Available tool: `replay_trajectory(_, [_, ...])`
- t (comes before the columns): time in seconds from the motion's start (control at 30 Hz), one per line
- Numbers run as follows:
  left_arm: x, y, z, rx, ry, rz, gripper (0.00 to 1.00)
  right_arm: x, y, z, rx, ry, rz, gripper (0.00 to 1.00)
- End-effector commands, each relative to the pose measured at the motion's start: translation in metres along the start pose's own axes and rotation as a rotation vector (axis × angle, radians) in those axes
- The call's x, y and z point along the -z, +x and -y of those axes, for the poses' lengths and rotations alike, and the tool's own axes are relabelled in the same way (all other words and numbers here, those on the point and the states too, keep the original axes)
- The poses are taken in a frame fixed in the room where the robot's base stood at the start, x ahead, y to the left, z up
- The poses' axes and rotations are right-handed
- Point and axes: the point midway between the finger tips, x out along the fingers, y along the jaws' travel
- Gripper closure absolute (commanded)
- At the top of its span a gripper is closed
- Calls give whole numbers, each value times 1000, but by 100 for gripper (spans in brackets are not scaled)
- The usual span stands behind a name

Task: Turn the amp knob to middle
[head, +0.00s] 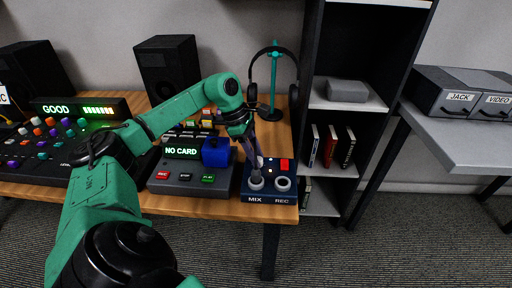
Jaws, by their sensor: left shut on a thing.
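The dark blue box labelled MIX and REC (247,193), which I take for the amp, sits at the right front of the wooden desk. It has a grey MIX knob (256,184) at left and a round grey ring (283,184) above REC. My left gripper (257,168) points down over the left part of the box, its fingers shut on the MIX knob. The fingers hide part of the knob, and its setting is too small to read. My right gripper is out of view.
Headphones (293,95) hang on a green stand (274,80) behind. A mixer reading GOOD (55,109) is far left. A dark shelf (315,60) stands right of the desk.

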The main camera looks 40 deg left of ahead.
Motion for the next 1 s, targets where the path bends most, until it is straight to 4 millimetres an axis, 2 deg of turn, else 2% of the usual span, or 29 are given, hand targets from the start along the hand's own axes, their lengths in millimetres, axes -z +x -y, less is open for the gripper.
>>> replay_trajectory(0.03, [-2, -4, 0, 12, 26, 0, 100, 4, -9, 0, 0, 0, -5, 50])
replay_trajectory(0.3, [-1, -2, -1, 56, 137, -1, 100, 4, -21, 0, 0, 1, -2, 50])
replay_trajectory(0.87, [1, 1, -1, 71, 170, -3, 100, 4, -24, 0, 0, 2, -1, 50])
replay_trajectory(0.9, [1, 1, -1, 71, 170, -3, 56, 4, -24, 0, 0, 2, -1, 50])
replay_trajectory(0.97, [0, 1, -1, 71, 170, -3, 34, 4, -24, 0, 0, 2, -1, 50])
replay_trajectory(1.0, [0, 1, -1, 70, 170, -3, 34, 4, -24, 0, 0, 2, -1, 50])
